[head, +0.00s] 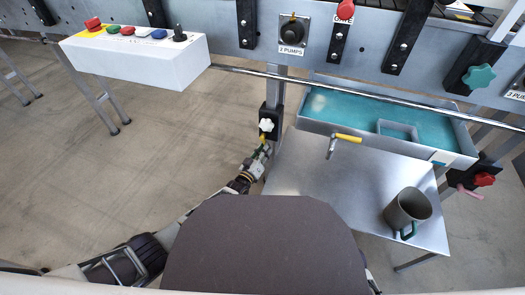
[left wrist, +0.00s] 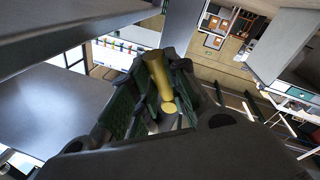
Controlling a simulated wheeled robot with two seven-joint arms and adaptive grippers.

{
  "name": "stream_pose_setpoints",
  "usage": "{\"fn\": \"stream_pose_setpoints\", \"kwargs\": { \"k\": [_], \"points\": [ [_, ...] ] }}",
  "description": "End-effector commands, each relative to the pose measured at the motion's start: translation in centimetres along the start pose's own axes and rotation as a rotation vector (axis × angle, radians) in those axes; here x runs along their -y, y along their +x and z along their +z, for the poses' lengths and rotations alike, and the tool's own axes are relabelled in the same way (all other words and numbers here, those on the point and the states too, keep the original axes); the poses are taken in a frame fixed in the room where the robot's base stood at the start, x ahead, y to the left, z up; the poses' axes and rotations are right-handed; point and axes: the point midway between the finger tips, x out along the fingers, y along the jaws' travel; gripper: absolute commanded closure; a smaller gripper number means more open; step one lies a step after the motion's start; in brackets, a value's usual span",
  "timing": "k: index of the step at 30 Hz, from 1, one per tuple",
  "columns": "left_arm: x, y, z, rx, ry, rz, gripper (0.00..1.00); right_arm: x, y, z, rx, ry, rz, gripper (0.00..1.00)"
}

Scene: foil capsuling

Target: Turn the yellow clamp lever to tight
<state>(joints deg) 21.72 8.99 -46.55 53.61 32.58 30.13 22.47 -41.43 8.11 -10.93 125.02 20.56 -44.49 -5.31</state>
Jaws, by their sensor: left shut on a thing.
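The yellow clamp lever (head: 263,139) hangs below a black clamp block with a white star knob (head: 266,125) on the grey upright post. My left gripper (head: 261,152) reaches up to it from below and is shut on the lever. In the left wrist view the lever (left wrist: 158,75) stands between the two dark green-padded fingers of the left gripper (left wrist: 160,95). The fingers hide part of the lever, and the clamp's markings cannot be read. My right gripper is not in view.
A yellow-handled valve (head: 348,138) sticks out from the teal-lined tray (head: 455,158), right of the clamp. Below it, a metal shelf (head: 325,190) carries a grey mug (head: 408,210). A white button box (head: 140,60) is at upper left. Open floor lies left of the post.

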Motion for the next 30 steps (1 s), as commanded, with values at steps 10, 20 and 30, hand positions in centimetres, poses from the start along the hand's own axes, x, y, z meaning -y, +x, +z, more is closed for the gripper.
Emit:
{"fn": "stream_pose_setpoints", "kwargs": {
  "k": [10, 20, 30],
  "points": [
    [-0.65, 0.08, 0.10, -0.029, -0.152, 0.000, 1.00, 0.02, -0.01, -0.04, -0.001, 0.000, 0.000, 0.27],
    [-0.75, 0.11, 0.09, -0.033, -0.178, 0.001, 1.00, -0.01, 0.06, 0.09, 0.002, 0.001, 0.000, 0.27],
    [-0.76, 0.12, 0.08, -0.033, -0.177, 0.001, 0.64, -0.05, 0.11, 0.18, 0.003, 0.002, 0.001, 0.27]
  ]
}}
